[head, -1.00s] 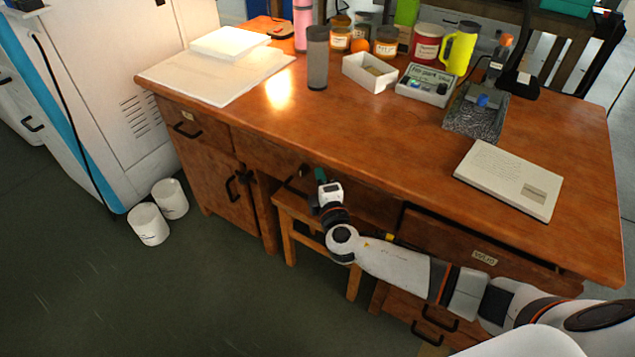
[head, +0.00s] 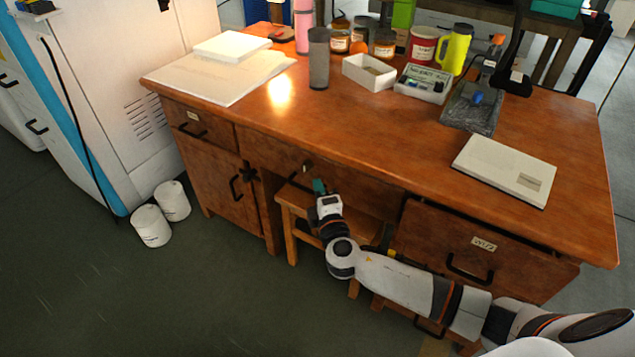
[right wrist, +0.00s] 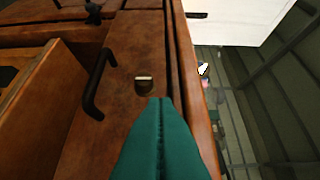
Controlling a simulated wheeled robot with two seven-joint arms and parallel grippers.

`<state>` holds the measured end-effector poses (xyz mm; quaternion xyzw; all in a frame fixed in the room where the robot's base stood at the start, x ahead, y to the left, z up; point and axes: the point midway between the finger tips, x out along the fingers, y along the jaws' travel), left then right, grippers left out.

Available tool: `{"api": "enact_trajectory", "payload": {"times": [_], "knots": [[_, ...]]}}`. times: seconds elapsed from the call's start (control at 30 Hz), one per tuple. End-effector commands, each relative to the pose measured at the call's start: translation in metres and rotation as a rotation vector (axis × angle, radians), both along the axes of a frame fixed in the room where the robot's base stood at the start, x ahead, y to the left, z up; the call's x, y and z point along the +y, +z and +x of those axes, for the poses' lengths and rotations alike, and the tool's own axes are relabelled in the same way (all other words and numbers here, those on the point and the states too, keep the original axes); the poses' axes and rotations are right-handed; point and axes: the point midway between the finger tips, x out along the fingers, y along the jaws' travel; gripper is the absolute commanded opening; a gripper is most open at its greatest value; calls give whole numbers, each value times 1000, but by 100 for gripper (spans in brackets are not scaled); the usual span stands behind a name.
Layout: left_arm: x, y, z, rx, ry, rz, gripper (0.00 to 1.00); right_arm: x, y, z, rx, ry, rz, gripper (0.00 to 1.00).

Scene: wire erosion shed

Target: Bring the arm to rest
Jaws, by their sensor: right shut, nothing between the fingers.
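My right gripper (head: 319,187) is in front of the wooden desk's (head: 390,140) middle drawer, below the desktop edge and above a wooden stool. Its green fingers also show in the right wrist view (right wrist: 160,105), closed together and empty. Beyond them in that view are a wooden drawer front with a black handle (right wrist: 98,85) and a small round fitting (right wrist: 145,83). I cannot tell whether the fingers touch the drawer front. My right arm reaches in from the lower right, bent at the wrist. My left gripper is not in view.
A wooden stool (head: 290,203) stands under the desk, close to my right gripper. The labelled right drawer (head: 450,243) shows a dark gap along its top. Two white tubs (head: 151,226) stand on the floor at left. Floor at the lower left is clear.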

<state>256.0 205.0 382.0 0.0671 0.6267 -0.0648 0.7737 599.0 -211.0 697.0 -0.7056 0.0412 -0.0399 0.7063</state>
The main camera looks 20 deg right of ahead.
Motion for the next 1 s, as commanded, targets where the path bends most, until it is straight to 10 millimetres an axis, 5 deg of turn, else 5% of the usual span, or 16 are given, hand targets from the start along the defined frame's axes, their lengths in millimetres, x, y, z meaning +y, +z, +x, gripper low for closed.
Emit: {"api": "enact_trajectory", "payload": {"times": [0.4,0.73,0.87,1.0], "knots": [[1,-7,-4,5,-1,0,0,8,-1,-64,3,2,1,0],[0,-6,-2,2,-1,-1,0,8,-5,-74,16,-6,13,0],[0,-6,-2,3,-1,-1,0,-3,-45,-83,139,-78,126,0],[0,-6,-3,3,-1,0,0,-20,-129,-121,397,-243,375,0]]}}
